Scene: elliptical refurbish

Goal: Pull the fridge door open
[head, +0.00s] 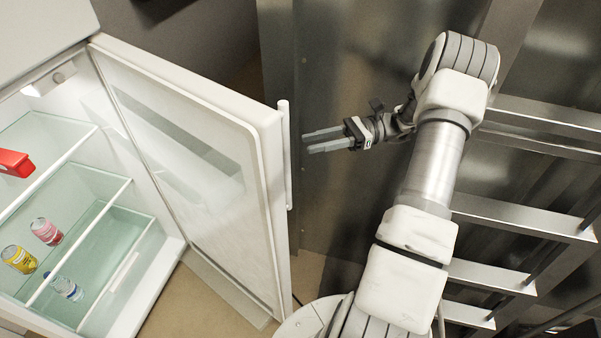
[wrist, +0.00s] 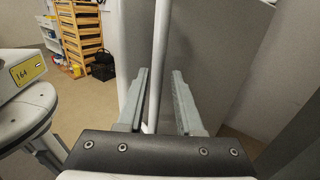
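The fridge (head: 60,290) stands at the left in the head view with its white door (head: 262,200) wide open, swung out to the right. A white vertical bar handle (head: 286,150) runs along the door's free edge. My gripper (head: 323,141) is to the right of the handle, its two fingers apart and pointing left toward it. In the wrist view, the handle (wrist: 159,65) rises as a pale bar beyond and partly between the two open fingers (wrist: 160,100), nearer the left one. I cannot tell whether a finger touches it.
Metal racks (head: 530,220) stand close on the right of my arm. A wooden shelf unit (wrist: 82,35) is far back in the wrist view, with open floor before it.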

